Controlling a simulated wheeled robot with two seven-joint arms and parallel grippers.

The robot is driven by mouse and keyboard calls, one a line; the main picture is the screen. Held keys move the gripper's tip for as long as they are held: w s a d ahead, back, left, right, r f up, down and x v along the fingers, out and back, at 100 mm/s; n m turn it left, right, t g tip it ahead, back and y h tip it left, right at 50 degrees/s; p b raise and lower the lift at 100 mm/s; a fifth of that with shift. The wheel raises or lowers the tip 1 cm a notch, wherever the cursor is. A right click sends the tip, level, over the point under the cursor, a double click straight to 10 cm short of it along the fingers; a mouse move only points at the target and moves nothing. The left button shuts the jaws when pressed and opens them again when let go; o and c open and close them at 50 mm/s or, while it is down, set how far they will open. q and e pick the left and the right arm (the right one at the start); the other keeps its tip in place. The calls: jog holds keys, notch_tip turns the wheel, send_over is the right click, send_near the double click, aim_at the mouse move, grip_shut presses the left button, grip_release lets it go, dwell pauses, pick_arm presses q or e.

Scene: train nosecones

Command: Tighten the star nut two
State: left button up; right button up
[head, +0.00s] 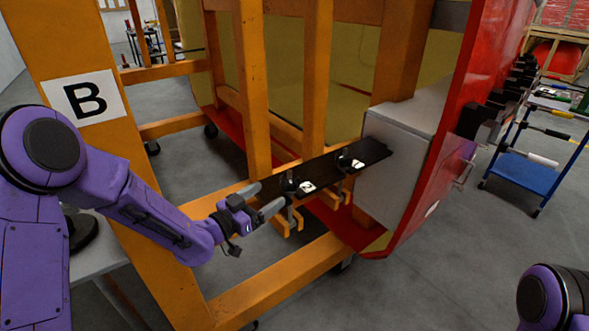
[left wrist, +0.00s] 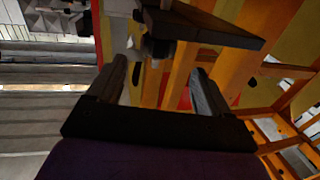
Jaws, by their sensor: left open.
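A black bar (head: 372,153) runs from the orange frame to a grey box on the red nosecone. Two dark star nuts sit on it, one nearer (head: 289,185) and one farther (head: 343,162), each beside a small white tag. I cannot tell which is number two. My left gripper (head: 259,199) is open and empty, just left of the nearer nut and apart from it. In the left wrist view, the bar (left wrist: 210,27) crosses the top, and a dark nut or bolt (left wrist: 155,48) shows beyond and between the open fingers (left wrist: 160,70). My right gripper is out of view.
The orange frame (head: 275,278) has posts and rails around the bar, with orange clamp-like brackets (head: 285,226) below it. The red nosecone (head: 455,130) and grey box (head: 395,165) stand to the right. A blue cart (head: 530,170) is farther right.

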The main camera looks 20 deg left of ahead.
aim_at(283, 187)
pick_arm(q)
jog(key=shift+w+d+r+p, duration=0.2)
jog(key=shift+w+d+p, duration=0.1)
jog(key=shift+w+d, duration=0.15)
jog(key=shift+w+d+r+p, duration=0.2)
jog(key=shift+w+d+p, duration=0.15)
jog(key=shift+w, duration=0.15)
jog(key=x, duration=0.2)
jog(key=f+p+x, duration=0.1)
jog(key=x, duration=0.4)
jog(key=shift+w+a+f, duration=0.15)
jog(key=shift+a, duration=0.05)
jog(key=shift+s+r, duration=0.2)
jog(key=shift+w+f, duration=0.15)
jog(key=c, duration=1)
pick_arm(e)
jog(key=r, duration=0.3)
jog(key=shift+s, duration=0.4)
